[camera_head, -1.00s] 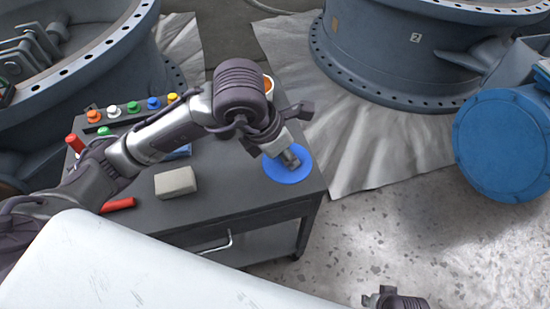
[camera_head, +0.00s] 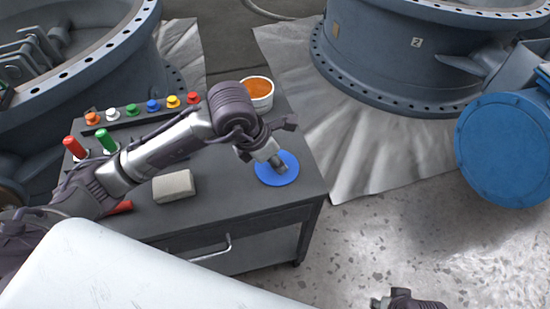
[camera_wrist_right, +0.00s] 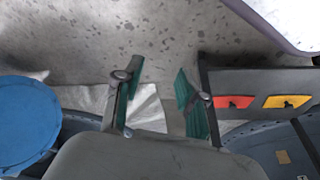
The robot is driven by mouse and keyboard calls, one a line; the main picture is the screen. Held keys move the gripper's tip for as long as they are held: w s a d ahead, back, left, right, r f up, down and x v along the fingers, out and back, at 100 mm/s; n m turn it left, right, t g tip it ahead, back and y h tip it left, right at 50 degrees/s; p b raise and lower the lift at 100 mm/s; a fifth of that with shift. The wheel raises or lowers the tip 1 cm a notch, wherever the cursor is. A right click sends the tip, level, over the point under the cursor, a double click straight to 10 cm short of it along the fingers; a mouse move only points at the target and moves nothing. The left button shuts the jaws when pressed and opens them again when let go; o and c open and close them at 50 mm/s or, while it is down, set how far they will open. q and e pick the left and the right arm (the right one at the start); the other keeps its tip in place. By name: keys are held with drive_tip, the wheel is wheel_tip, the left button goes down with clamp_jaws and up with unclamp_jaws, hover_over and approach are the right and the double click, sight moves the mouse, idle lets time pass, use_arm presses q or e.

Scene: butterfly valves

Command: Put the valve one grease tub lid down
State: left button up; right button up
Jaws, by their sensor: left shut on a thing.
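A round blue lid (camera_head: 288,174) is at the right front corner of the dark cart top (camera_head: 226,196). My left gripper (camera_head: 277,162) is shut on the lid from above, near its middle. I cannot tell whether the lid rests on the cart or hangs just over it. A white tub (camera_head: 260,101) with orange grease stands open behind my left wrist. My right gripper shows partly at the bottom right in the head view (camera_head: 405,301). In the right wrist view (camera_wrist_right: 160,98) its fingers are apart with nothing between them.
A grey block (camera_head: 174,186) lies on the cart left of the lid. A row of coloured knobs (camera_head: 145,107) and red and green handled tools (camera_head: 104,139) are further back. Large valve bodies (camera_head: 400,60) stand on sheets behind. A blue disc (camera_head: 505,148) is at the right.

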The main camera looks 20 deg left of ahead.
drive_tip(key=shift+r, duration=0.15)
use_arm(q)
drive_tip(key=shift+f, duration=0.1)
drive_tip(key=o, duration=0.8)
use_arm(e)
drive_tip(key=shift+r, duration=0.25)
use_arm(q)
drive_tip(key=shift+o, duration=0.2)
use_arm(e)
drive_tip(key=shift+r, duration=0.1)
use_arm(q)
drive_tip(key=p+v, duration=0.2)
drive_tip(key=v, duration=1)
use_arm(e)
wheel_tip(320, 180, down, 8)
drive_tip(key=shift+s, duration=0.45)
